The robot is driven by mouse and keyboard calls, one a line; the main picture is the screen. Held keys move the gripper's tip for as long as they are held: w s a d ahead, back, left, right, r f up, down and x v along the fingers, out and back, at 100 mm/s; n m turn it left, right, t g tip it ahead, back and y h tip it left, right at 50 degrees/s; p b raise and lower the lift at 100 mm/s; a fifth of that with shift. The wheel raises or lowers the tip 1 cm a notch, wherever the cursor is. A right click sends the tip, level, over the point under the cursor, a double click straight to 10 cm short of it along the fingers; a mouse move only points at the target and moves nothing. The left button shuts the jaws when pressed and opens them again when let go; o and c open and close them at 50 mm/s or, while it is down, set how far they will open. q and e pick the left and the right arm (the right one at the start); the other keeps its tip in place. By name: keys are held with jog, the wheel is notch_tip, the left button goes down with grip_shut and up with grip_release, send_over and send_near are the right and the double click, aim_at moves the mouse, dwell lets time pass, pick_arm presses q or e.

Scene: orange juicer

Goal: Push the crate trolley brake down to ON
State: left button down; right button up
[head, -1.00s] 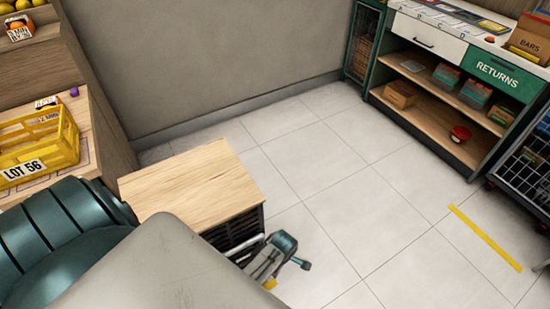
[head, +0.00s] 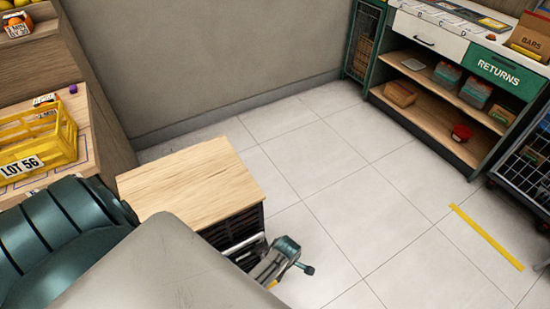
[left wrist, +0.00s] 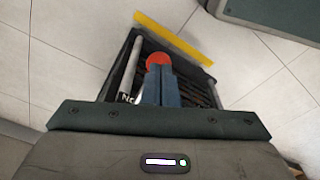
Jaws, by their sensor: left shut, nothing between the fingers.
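In the left wrist view my left gripper (left wrist: 160,70) is shut, its two blue-grey fingers together with nothing between them. The fingertips overlap the lower part of a round red pad (left wrist: 174,57). I cannot tell whether they touch it. The pad sits over a dark slatted frame (left wrist: 205,97) with a pale bar (left wrist: 132,68) along its left. A white label (left wrist: 128,98) beside the fingers is partly hidden, so its word cannot be read surely. In the head view a grey and teal jointed part (head: 284,254) shows beside a black slatted unit; fingertips and pad cannot be made out there.
The slatted unit has a wooden top (head: 190,178). A yellow crate (head: 62,140) marked LOT 56 stands on a wooden shelf at left. A returns counter (head: 440,115) and a wire cage (head: 525,165) stand at right.

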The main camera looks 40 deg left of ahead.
pick_arm(q)
jog(key=shift+w+d+r, duration=0.1)
jog(key=shift+d+r, duration=0.2)
jog(key=shift+d, duration=0.55)
notch_tip(320, 180, up, 11)
jog(key=d, duration=0.1)
jog(key=shift+f, duration=0.15)
